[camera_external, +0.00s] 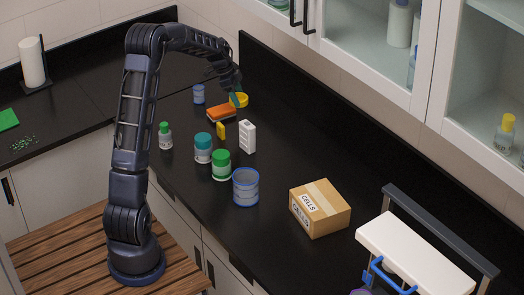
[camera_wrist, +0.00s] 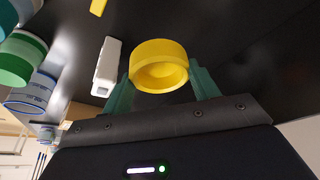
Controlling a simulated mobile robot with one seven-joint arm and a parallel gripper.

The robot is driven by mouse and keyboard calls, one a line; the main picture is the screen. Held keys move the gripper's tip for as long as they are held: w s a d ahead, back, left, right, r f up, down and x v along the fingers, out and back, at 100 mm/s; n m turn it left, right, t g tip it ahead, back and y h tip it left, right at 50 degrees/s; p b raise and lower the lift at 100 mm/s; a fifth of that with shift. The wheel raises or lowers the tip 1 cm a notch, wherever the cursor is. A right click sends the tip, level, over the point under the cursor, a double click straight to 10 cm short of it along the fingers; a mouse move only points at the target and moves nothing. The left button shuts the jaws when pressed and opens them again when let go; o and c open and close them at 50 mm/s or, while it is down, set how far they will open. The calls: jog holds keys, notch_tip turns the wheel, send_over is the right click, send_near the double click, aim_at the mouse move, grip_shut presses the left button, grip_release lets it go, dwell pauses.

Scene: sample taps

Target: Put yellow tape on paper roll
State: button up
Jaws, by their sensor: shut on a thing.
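The yellow tape (camera_external: 239,100) is a short yellow ring. My gripper (camera_external: 236,91) is shut on it above the black counter, near the orange block. In the wrist view the tape (camera_wrist: 160,66) sits between two green fingers, its round opening partly facing the camera. The paper roll (camera_external: 33,62) is a white upright roll on a dark stand with a thin post, on the left counter at the back corner. It is well to the left of my gripper and does not show in the wrist view.
The orange block (camera_external: 222,113), a white container (camera_external: 247,137), a small yellow item (camera_external: 221,131), several lidded jars (camera_external: 222,165) and a blue-rimmed can (camera_external: 246,187) crowd the counter. A cardboard box (camera_external: 320,208) stands further right. The counter near the paper roll is mostly clear.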

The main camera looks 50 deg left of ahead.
jog(key=w+d+f+m, duration=0.1)
jog(key=w+d, duration=0.3)
jog(key=d, duration=1.2)
jog(key=w+d+f, duration=0.1)
jog(key=w+d, duration=0.2)
jog(key=d, duration=1.3)
jog(key=w+d+f+m, duration=0.1)
jog(key=w+d, duration=0.3)
jog(key=d, duration=1.2)
jog(key=s+d+r+m+g+h, duration=0.15)
jog(key=d+r+m, duration=0.3)
jog(key=d, duration=0.75)
jog(key=d+r+m+g, duration=0.35)
jog(key=d+m, duration=0.25)
jog(key=d, duration=0.6)
jog(key=s+d+r+m+g+y, duration=0.1)
jog(key=s+d+r+m, duration=0.4)
jog(key=d, duration=0.3)
jog(key=s+d+r+m+g+y, duration=0.1)
jog(key=s+d+r+m+y, duration=0.1)
jog(key=s+d+r+m, duration=0.45)
jog(key=shift+n+h, duration=0.25)
jog(key=shift+n, duration=0.25)
jog(key=w+f, duration=0.1)
jog(key=f, duration=0.6)
jog(key=d+f, duration=0.1)
jog(key=f, duration=0.6)
jog(key=w+f, duration=0.1)
jog(key=f, duration=0.6)
jog(key=shift+w+d, duration=0.3)
